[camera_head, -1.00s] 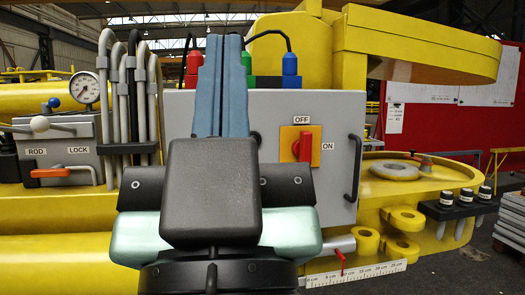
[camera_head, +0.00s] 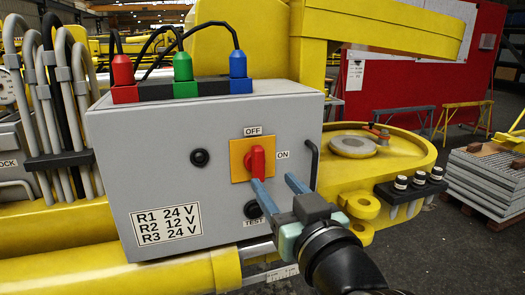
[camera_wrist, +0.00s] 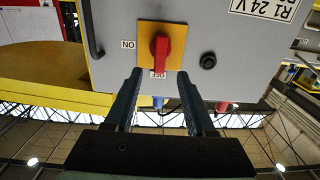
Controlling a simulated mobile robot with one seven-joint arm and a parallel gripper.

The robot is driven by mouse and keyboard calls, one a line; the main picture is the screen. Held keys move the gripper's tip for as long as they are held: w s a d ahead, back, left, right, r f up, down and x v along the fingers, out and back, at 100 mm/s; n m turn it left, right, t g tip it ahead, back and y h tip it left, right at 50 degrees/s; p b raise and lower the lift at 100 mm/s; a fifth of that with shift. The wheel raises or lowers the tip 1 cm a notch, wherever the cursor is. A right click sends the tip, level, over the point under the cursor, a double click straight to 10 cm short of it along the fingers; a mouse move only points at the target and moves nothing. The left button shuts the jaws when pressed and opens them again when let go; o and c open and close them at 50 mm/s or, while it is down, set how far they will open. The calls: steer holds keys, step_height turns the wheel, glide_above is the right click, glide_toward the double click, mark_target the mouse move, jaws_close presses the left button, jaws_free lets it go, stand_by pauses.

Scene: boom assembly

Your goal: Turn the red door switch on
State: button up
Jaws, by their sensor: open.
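The red door switch (camera_head: 257,162) is a knob on a yellow-orange plate (camera_head: 238,160) on the grey cabinet door. Its handle stands upright, in line with the OFF label (camera_head: 252,131); the ON label (camera_head: 283,155) is to its right. My gripper (camera_head: 275,180) is open and empty, its blue fingers pointing at the switch from the lower right. In the wrist view the picture is upside down: the red switch (camera_wrist: 161,47) lies ahead, centred between the fingertips of my gripper (camera_wrist: 159,74). Whether a finger touches the knob, I cannot tell.
A black door handle (camera_head: 312,165) is right of the switch. A black button (camera_head: 200,157) is to its left, and a TEST button (camera_head: 252,210) is below. Red, green and blue plugs with cables top the cabinet (camera_head: 150,150). Grey pipes (camera_head: 55,110) stand at left.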

mark_target(260, 165)
steer(key=p+x, duration=0.3)
steer(key=x, duration=0.6)
steer(key=shift+w+a, duration=0.1)
steer(key=shift+w, duration=0.05)
jaws_close()
